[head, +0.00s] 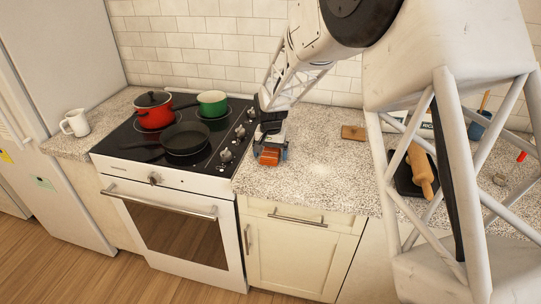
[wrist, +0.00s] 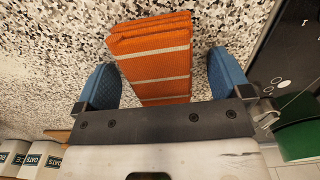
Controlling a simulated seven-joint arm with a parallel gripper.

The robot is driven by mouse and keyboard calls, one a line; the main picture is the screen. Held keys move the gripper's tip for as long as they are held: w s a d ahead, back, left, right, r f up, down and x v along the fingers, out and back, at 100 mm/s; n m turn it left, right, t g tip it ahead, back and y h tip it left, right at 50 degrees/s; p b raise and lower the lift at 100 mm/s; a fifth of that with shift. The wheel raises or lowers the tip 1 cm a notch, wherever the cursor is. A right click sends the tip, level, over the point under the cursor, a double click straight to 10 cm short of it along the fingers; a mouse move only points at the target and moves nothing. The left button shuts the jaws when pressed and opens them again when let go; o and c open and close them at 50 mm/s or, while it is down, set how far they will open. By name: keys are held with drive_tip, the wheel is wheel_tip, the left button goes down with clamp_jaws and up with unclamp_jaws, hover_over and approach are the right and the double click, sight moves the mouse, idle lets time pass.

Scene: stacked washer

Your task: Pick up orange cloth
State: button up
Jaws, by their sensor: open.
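The orange cloth (head: 269,156) is folded, with pale stripes, and lies on the speckled counter just right of the stove. In the wrist view the cloth (wrist: 152,60) sits between the two blue fingers of my gripper (wrist: 166,82), with a gap on each side. My gripper (head: 271,151) is open, pointing down right over the cloth in the head view. Part of the cloth is hidden under the gripper's palm.
The stove (head: 135,136) with a red pot (head: 155,117), a green pot (head: 212,103) and a dark pan (head: 185,138) is left of my gripper. A wooden board (head: 353,133) lies to the right. A rolling pin (head: 420,170) is farther right. The counter between is clear.

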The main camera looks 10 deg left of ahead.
sight(271, 152)
drive_tip(key=shift+c, duration=0.2)
drive_tip(key=c, duration=1)
drive_tip(key=shift+r, duration=0.1)
drive_tip(key=shift+r, duration=0.8)
wheel_tip(271, 152, up, 2)
drive_tip(key=shift+r, duration=0.1)
drive_tip(key=s+d, duration=0.2)
drive_tip(key=s, duration=0.2)
drive_tip(key=s+d, duration=0.3)
drive_tip(key=s, duration=0.2)
drive_tip(key=s+d+r, duration=0.1)
drive_tip(key=s+d, duration=0.1)
drive_tip(key=s, duration=0.3)
drive_tip(key=shift+s+d, duration=0.15)
